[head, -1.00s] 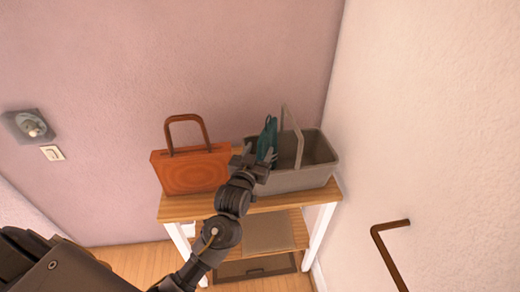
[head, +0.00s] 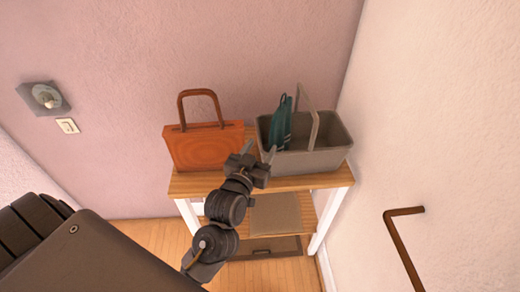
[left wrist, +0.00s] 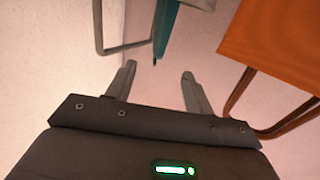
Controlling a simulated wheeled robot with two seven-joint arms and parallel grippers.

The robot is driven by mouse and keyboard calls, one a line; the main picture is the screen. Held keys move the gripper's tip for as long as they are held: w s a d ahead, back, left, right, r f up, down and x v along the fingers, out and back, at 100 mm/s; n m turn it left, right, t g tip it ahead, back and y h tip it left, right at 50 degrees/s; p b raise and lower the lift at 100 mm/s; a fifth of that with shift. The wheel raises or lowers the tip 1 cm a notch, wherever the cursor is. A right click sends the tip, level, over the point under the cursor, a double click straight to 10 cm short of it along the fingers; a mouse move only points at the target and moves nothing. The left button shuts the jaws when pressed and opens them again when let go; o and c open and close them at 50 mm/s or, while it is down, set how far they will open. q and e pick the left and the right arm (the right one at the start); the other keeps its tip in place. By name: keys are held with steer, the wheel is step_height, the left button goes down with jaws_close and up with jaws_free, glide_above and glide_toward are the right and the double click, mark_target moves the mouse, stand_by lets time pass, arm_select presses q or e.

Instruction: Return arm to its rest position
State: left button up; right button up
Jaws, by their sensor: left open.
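My left arm reaches up from the bottom of the head view. Its left gripper (head: 259,150) is open and empty, in front of the shelf, between the orange handbag (head: 205,147) and the grey basket (head: 318,160). A teal item (head: 280,124) stands in the basket's left end, apart from the fingers. In the left wrist view the open fingers (left wrist: 156,78) have nothing between them. The teal item (left wrist: 166,30), the basket's handle (left wrist: 98,28) and the orange bag (left wrist: 268,42) show beyond them. My right gripper is not in view.
The wooden shelf unit (head: 300,183) with white legs stands against the pink wall. A lower board (head: 273,214) is partly hidden by my arm. A brown rail (head: 398,240) sticks out from the right wall. Wooden floor (head: 150,235) is open at the left.

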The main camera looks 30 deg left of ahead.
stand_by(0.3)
arm_select(q)
steer(key=s+d+f+m+g+h, duration=0.1)
steer(key=s+f+m+g+h, duration=0.15)
steer(key=s+f+g, duration=0.7)
steer(key=s+a+f+g, duration=0.1)
steer(key=s+f+g, duration=0.1)
steer(key=s+f, duration=0.45)
steer(key=s+a+f+g, duration=0.15)
steer(key=s+f, duration=0.25)
steer(key=s, duration=0.5)
step_height(320, 180, down, 26)
steer(key=s+g, duration=0.2)
steer(key=g, duration=0.1)
steer(key=s+a+f, duration=0.2)
steer(key=s+f, duration=1.4)
steer(key=shift+s+m+g+y, duration=0.25)
steer(key=shift+m+g+y, duration=0.15)
steer(key=shift+m+y, duration=0.05)
steer(key=shift+w, duration=0.1)
